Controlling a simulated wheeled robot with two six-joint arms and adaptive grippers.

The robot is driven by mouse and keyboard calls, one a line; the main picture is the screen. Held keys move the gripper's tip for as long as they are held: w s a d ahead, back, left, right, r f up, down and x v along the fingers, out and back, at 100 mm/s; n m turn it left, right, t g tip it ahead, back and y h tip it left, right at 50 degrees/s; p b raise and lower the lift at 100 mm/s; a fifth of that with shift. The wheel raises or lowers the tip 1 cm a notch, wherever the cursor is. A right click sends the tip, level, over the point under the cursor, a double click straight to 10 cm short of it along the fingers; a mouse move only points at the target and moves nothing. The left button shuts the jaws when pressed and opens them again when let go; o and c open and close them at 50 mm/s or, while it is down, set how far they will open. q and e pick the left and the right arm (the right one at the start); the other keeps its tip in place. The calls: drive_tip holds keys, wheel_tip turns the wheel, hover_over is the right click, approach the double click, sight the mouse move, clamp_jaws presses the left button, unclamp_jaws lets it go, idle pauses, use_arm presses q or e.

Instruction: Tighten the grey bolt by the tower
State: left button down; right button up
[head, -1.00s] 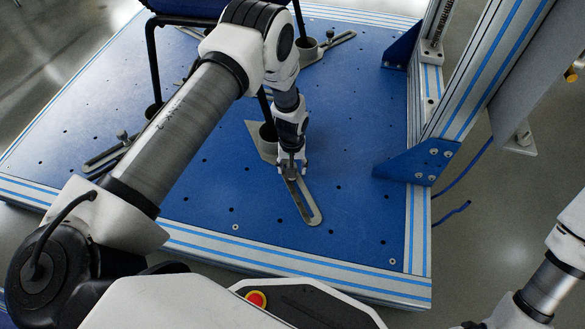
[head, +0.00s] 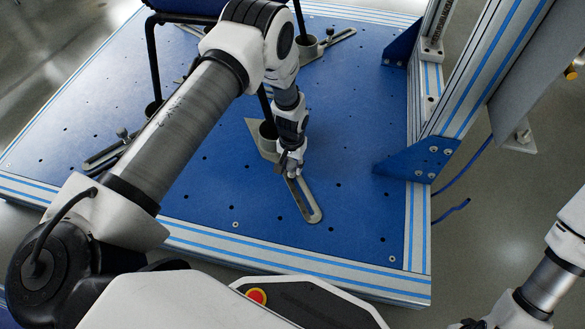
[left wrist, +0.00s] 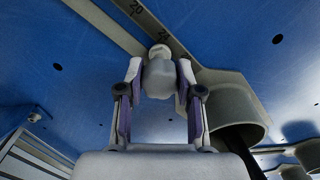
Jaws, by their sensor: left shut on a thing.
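The grey bolt (left wrist: 158,75) shows its rounded head between the fingers in the left wrist view. It sits at the slotted metal bar (head: 310,207), which lies on the blue platform on the side nearer the tower (head: 470,95). My left gripper (head: 290,168) points down over the upper end of the slot. In the left wrist view its two fingers (left wrist: 158,82) are closed against both sides of the bolt. In the head view the gripper hides the bolt. My right arm shows only in part at the lower right; its gripper is out of view.
The bar joins a cup (head: 268,130) holding a chair leg, close beside my left gripper. Similar bars with cups stand at the back (head: 325,46) and left (head: 103,155). A blue tower bracket (head: 420,163) stands to the right. The platform's front is clear.

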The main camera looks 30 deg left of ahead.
use_arm(q)
drive_tip(key=m, duration=0.4)
drive_tip(key=shift+m, duration=2)
drive_tip(key=m, duration=0.4)
drive_tip(key=c, duration=0.8)
unclamp_jaws()
drive_tip(key=shift+o, duration=0.2)
